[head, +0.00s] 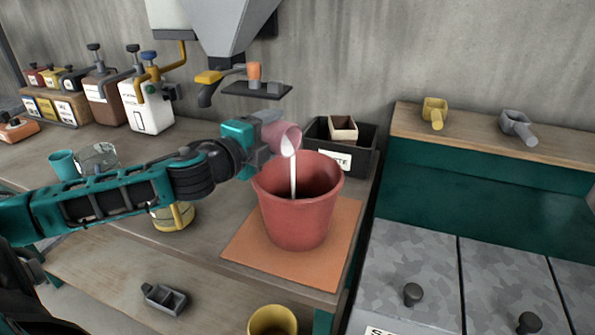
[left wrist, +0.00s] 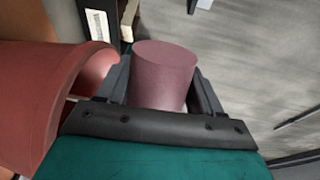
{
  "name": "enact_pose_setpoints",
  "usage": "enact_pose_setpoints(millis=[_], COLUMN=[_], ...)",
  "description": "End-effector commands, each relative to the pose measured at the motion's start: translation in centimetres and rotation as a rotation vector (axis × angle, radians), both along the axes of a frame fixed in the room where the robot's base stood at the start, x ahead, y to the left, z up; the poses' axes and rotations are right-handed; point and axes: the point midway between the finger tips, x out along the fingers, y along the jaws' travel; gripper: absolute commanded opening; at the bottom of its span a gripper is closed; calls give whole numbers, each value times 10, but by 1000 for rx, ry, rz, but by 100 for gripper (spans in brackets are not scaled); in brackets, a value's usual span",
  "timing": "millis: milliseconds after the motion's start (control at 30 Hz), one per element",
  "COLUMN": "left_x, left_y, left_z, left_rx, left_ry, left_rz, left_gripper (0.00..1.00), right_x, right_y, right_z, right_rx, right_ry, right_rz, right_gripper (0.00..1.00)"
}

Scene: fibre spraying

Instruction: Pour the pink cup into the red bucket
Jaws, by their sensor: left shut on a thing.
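The pink cup (head: 284,137) is tilted over the back of the red bucket (head: 297,215) in the head view. A white stream runs from its lip down into the bucket. The bucket stands upright on an orange mat (head: 245,247). My left gripper (head: 265,145) is shut on the pink cup above the bucket's rim. In the left wrist view the cup (left wrist: 164,75) sits between both fingers, and the bucket (left wrist: 40,95) is at the left. The bucket's floor is hidden. My right gripper is not in view.
A black bin (head: 361,160) stands behind the bucket. A grey hopper (head: 222,25) hangs above. A teal cup (head: 62,164), a clear jar (head: 97,157) and a yellow-banded container (head: 173,216) are near my left arm. A yellow cup (head: 272,321) is on the lower shelf.

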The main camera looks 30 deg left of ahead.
Motion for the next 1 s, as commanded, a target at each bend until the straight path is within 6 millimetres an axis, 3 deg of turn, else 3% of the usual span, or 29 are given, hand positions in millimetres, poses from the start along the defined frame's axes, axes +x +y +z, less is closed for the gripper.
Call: enact_pose_setpoints(millis=[1000], left_x=[0], left_y=[-5], left_z=[6], left_rx=[113], left_ry=[-7], left_rz=[0], left_gripper=[35], right_x=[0], right_y=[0], right_z=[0], right_rx=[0], right_ry=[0], right_rz=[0], right_gripper=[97])
